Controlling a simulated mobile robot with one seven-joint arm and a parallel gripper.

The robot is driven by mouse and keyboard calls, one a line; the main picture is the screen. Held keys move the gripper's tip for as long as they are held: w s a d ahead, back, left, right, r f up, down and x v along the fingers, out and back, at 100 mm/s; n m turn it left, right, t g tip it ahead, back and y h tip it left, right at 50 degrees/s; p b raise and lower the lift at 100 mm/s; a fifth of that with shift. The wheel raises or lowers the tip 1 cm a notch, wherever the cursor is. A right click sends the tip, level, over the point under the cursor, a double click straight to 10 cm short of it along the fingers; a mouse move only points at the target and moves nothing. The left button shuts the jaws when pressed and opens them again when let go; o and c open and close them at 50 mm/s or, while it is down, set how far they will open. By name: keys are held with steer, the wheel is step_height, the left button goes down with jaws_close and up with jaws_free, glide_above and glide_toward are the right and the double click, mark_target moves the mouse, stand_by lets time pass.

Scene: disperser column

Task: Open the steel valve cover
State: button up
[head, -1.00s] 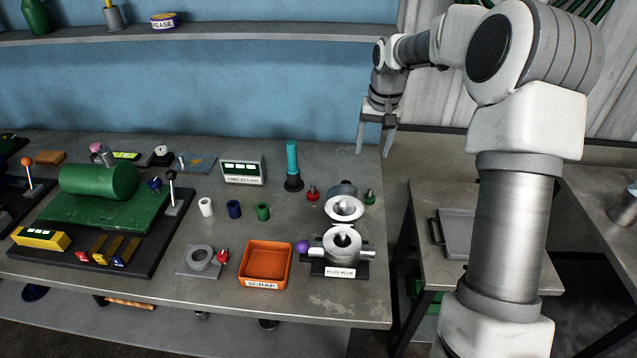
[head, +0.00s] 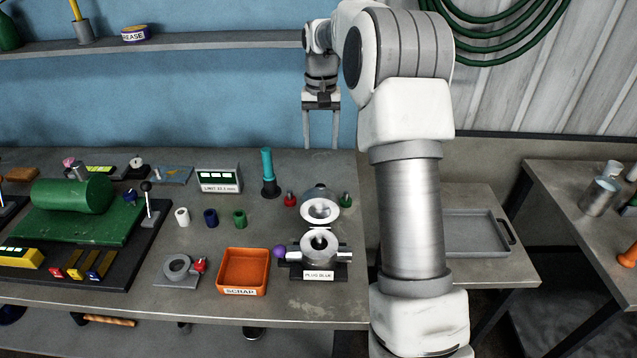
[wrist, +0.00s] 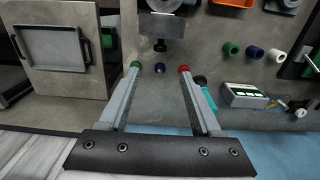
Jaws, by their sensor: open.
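A steel fixture (head: 320,246) labelled "PLUG BLUE" stands near the front right of the bench. It has a round steel ring with short side arms and a purple ball at its left. A shiny round steel piece (head: 320,209) is tilted up right behind the ring; I cannot tell for sure whether this is the valve cover. My gripper (head: 321,145) hangs open and empty above the back of the bench, behind the fixture. In the wrist view my open fingers (wrist: 160,68) point towards red, blue and green knobs, with part of a grey metal block (wrist: 161,25) beyond.
Red (head: 290,200) and green (head: 347,200) knobs flank the tilted steel piece. A teal-handled tool (head: 267,170) stands to the left. An orange scrap tray (head: 242,271) sits left of the fixture. A grey tray (head: 477,232) lies on the right side table.

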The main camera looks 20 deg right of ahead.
mark_target(320, 202)
step_height(320, 202, down, 14)
steer(key=shift+r+p, duration=0.15)
steer(key=shift+p, duration=0.55)
steer(key=shift+c, duration=0.2)
jaws_close()
stand_by(0.8)
